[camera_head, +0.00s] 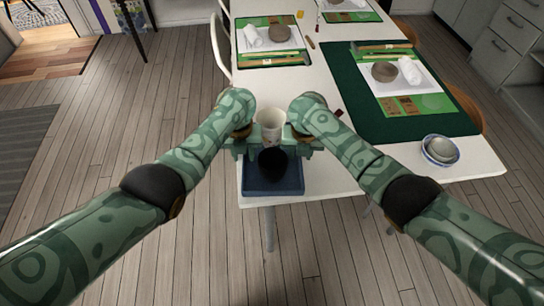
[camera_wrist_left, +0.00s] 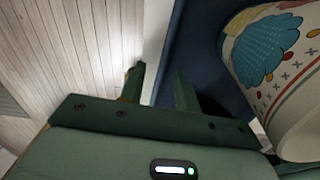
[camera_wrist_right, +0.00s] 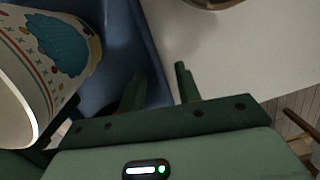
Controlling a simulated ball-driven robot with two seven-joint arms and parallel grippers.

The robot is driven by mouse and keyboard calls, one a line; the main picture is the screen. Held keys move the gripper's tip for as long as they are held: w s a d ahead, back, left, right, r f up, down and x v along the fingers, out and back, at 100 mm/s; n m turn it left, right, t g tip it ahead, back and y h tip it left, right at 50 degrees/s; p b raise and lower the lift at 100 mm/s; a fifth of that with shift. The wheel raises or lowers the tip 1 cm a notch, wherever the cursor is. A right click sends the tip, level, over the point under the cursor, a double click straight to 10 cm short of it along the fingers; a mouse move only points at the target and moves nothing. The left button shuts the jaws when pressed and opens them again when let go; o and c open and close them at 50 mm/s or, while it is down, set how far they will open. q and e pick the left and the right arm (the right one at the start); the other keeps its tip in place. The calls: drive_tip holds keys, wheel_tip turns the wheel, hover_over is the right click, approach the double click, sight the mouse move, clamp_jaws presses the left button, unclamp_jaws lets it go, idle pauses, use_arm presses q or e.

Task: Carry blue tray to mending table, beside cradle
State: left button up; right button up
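The blue tray (camera_head: 272,189) sits at the near end of a long white table (camera_head: 315,183). It holds a white cup (camera_head: 270,122) with a blue shell pattern and a dark round object (camera_head: 272,161). My left gripper (camera_head: 243,150) is at the tray's left side. In the left wrist view its fingers (camera_wrist_left: 157,88) stand apart, one on each side of the tray wall. My right gripper (camera_head: 303,148) is at the tray's right side, and in the right wrist view its fingers (camera_wrist_right: 160,88) also stand apart across the wall. I cannot identify the cradle.
A dark green mat (camera_head: 353,108) lies on the table's right side, with a white sheet, a grey round piece and a white roll. A stacked pair of bowls (camera_head: 440,150) stands at the near right corner. Chairs flank the table. Wooden floor (camera_head: 110,120) is open on the left.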

use_arm(q)
clamp_jaws()
use_arm(e)
clamp_jaws()
use_arm(q)
drive_tip(key=shift+r, duration=0.15)
use_arm(e)
drive_tip(key=shift+r, duration=0.15)
